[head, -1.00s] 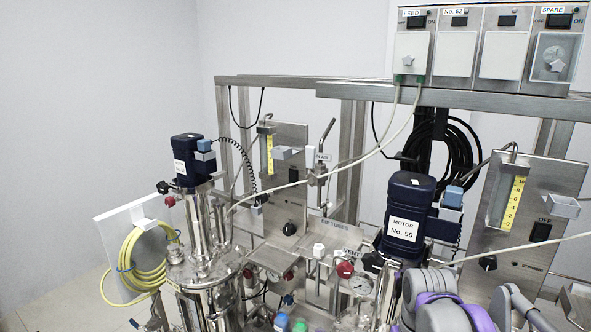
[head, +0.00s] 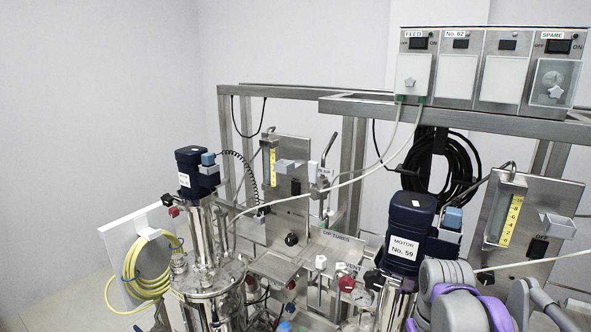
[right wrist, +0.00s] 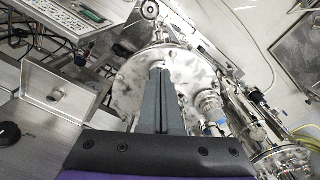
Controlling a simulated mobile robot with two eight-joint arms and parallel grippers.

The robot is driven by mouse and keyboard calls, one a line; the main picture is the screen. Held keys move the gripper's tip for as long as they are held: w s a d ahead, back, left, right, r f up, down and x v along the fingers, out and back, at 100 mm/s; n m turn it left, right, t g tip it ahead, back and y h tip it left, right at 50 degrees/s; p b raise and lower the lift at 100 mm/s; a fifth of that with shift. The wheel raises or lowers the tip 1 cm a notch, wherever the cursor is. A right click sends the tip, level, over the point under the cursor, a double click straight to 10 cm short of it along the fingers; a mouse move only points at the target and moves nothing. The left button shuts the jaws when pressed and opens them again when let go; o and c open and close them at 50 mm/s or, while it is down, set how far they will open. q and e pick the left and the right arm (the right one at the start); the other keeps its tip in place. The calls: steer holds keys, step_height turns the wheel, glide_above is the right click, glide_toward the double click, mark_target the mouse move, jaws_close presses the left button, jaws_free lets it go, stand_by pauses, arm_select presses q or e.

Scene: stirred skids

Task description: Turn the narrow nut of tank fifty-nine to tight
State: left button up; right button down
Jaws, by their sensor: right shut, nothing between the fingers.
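The dark blue motor (head: 408,225) labelled No. 59 stands upright on its tank at the right of the head view, partly covered by my right arm. In the right wrist view the round steel tank lid (right wrist: 135,82) lies beyond my right gripper (right wrist: 158,75). The gripper's two grey fingers are shut together with nothing between them, pointing over the lid. A fitting with a ribbed steel collar (right wrist: 209,103) stands right of the fingers, apart from them. I cannot tell which fitting is the narrow nut. My left gripper is not in view.
Another tank with a blue motor (head: 190,172) and a yellow hose coil (head: 150,265) stand at the left. A control box row (head: 490,68) sits on the top rail. A steel panel with a yellow scale (head: 511,212) stands behind motor 59. A pale cable crosses between.

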steer(key=shift+f+b, duration=0.35)
steer(key=shift+f, duration=0.6)
steer(key=f+b, duration=0.2)
steer(key=f, duration=0.2)
steer(key=shift+s, duration=0.2)
steer(key=shift+f+b, duration=0.4)
steer(key=shift+f, duration=0.2)
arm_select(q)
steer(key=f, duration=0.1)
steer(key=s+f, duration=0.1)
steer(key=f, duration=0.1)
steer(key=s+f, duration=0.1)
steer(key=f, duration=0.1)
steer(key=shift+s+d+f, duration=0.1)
arm_select(e)
steer(key=shift+w, duration=0.4)
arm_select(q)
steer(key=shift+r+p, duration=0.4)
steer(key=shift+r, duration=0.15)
arm_select(e)
steer(key=shift+a, duration=0.3)
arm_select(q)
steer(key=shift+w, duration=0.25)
arm_select(e)
steer(key=shift+s, duration=0.3)
